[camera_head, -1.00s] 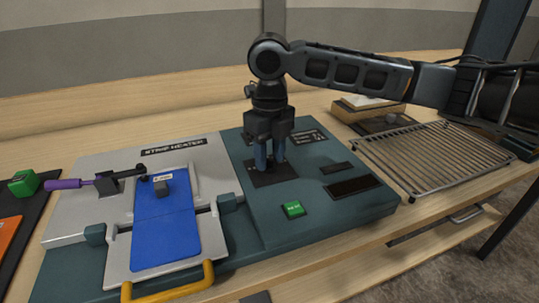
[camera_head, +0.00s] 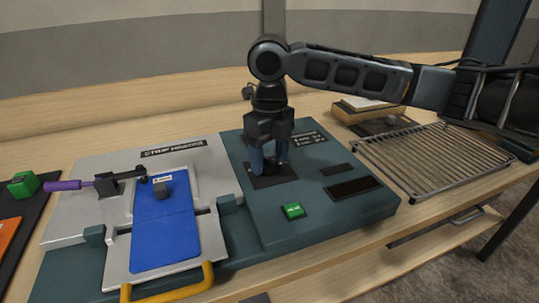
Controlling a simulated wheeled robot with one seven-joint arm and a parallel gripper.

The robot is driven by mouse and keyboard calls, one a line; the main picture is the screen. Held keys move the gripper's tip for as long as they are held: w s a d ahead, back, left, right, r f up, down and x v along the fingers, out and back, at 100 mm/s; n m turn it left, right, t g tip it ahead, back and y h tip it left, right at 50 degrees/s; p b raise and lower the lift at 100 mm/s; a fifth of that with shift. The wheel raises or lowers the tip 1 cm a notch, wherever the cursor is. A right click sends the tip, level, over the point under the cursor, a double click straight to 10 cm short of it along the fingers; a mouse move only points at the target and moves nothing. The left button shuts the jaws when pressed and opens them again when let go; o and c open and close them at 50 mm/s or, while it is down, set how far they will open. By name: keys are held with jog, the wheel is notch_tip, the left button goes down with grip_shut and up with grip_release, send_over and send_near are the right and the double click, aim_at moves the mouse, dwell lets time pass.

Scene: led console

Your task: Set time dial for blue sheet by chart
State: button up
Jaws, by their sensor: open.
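The blue sheet (camera_head: 166,232) lies flat in the strip heater's frame at the left, with a small grey block on it. My gripper (camera_head: 269,165) points down over the dark square plate (camera_head: 272,181) on the green console (camera_head: 320,215). Its fingers are open. The time dial is not clearly seen; the fingers hide the middle of that plate. The chart (camera_head: 308,138), a small dark label with pale marks, is just behind and right of the gripper, partly covered and too small to read.
A green button (camera_head: 292,210) and a dark display (camera_head: 353,188) are on the console's front part. A yellow handle (camera_head: 170,290) sticks out in front. A wire rack (camera_head: 430,158) stands at the right.

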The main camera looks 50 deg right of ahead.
aim_at(269, 160)
jog(key=shift+r, duration=3.9)
